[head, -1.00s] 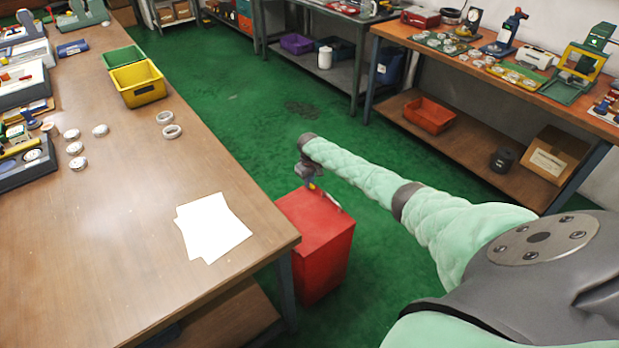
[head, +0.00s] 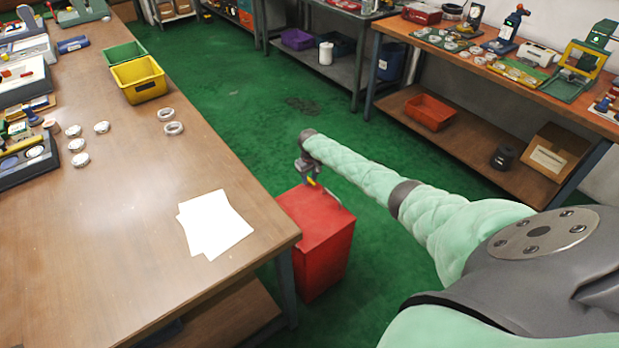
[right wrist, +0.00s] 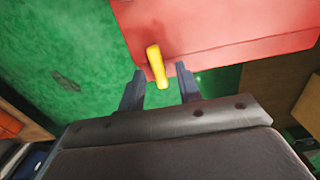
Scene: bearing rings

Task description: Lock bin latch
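The red bin (head: 318,245) stands on the floor beside the right end of the wooden table. Its yellow latch handle (right wrist: 156,66) shows at the bin's edge in the right wrist view. My right gripper (right wrist: 160,82) is open, with one dark finger on each side of the handle and gaps showing beside it. I cannot tell how deep the handle sits between the fingers. In the head view my right gripper (head: 310,179) is small, at the bin's far top edge. My left gripper is not in view.
The wooden table (head: 140,240) on the left holds white papers (head: 215,224), several metal rings (head: 172,128), and yellow (head: 138,80) and green (head: 124,55) bins. A workbench (head: 480,70) stands at the back right. Green floor (head: 240,90) is open behind the red bin.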

